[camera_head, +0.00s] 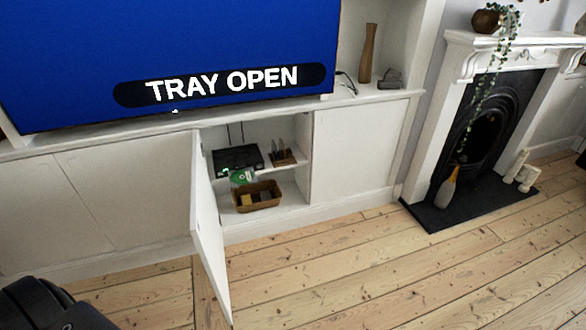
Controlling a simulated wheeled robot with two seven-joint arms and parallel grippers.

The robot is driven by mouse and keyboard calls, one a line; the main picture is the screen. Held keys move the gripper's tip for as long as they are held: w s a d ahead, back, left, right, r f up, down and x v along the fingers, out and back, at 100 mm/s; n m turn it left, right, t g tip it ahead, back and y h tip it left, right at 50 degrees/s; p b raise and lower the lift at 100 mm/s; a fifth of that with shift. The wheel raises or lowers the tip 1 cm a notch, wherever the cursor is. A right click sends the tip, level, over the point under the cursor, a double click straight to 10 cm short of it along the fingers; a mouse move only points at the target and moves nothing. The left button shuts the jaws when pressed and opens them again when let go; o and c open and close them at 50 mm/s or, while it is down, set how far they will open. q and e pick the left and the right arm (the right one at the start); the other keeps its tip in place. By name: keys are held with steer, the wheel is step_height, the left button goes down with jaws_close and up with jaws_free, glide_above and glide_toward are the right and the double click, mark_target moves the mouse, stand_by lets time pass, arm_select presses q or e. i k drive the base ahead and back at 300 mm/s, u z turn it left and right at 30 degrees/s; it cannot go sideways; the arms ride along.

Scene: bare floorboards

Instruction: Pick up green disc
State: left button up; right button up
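The green disc (240,177) lies on the extended tray of a black disc player (237,158) inside an open cabinet (304,133). It shows as a small green round shape just in front of the player. The television (175,50) above reads "TRAY OPEN". A dark part of my own arm or body shows at the bottom left corner. Neither gripper's fingers can be seen, and no gripper is near the disc.
The cabinet's white door (209,230) stands open toward me, left of the player. A brown basket (257,197) sits below the tray, and a wooden rack (283,155) stands right of the player. A fireplace (480,130) is at the right. The floorboards (400,275) in front are clear.

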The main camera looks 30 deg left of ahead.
mark_target(241, 177)
steer(key=z, duration=0.45)
steer(key=i, duration=1.9)
steer(key=u, duration=1.1)
steer(key=i, duration=0.8)
steer(key=u, duration=0.75)
